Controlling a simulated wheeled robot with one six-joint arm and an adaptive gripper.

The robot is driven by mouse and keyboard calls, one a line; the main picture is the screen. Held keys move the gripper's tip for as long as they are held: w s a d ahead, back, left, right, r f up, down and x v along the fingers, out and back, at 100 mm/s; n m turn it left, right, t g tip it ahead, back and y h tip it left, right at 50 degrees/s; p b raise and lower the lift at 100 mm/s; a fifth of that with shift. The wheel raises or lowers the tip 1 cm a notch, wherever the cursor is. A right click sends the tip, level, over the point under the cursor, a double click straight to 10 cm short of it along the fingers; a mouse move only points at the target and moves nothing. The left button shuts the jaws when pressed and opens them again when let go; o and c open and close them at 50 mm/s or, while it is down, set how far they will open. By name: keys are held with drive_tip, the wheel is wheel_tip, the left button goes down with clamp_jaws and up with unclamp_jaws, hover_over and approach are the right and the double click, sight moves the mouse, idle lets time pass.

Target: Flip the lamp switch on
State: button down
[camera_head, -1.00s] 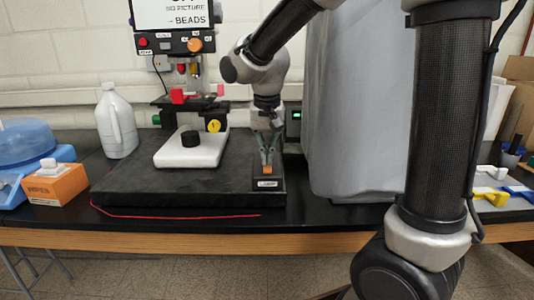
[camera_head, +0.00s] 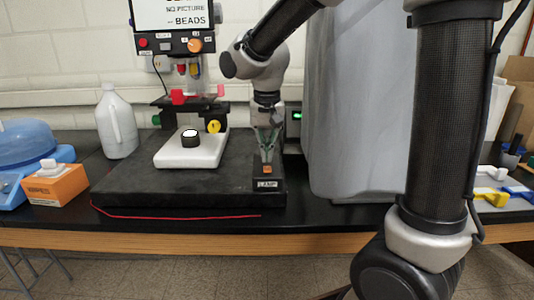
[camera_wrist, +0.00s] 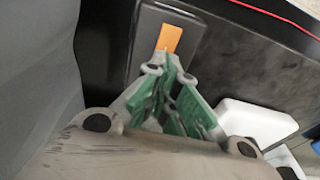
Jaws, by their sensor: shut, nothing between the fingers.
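The lamp switch (camera_head: 267,169) is a small orange rocker on a black box labelled LAMP (camera_head: 268,184), at the right of the dark base plate. It also shows in the wrist view (camera_wrist: 169,38). My gripper (camera_head: 267,157) points down at the switch, its fingers shut and empty. In the wrist view the fingertips (camera_wrist: 163,60) are at the near edge of the orange rocker; I cannot tell whether they touch it.
The microscope with its screen (camera_head: 175,14) stands behind the white foot (camera_head: 192,153). A white jug (camera_head: 116,124) and an orange box (camera_head: 57,186) are at the left. A grey cover (camera_head: 360,100) stands close right of my gripper. A red cord (camera_head: 170,216) lies along the front.

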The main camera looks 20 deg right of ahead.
wheel_tip(320, 180, up, 14)
drive_tip(key=w, duration=0.1)
drive_tip(key=shift+w+d, duration=0.3)
drive_tip(key=shift+w, duration=0.05)
idle(0.6)
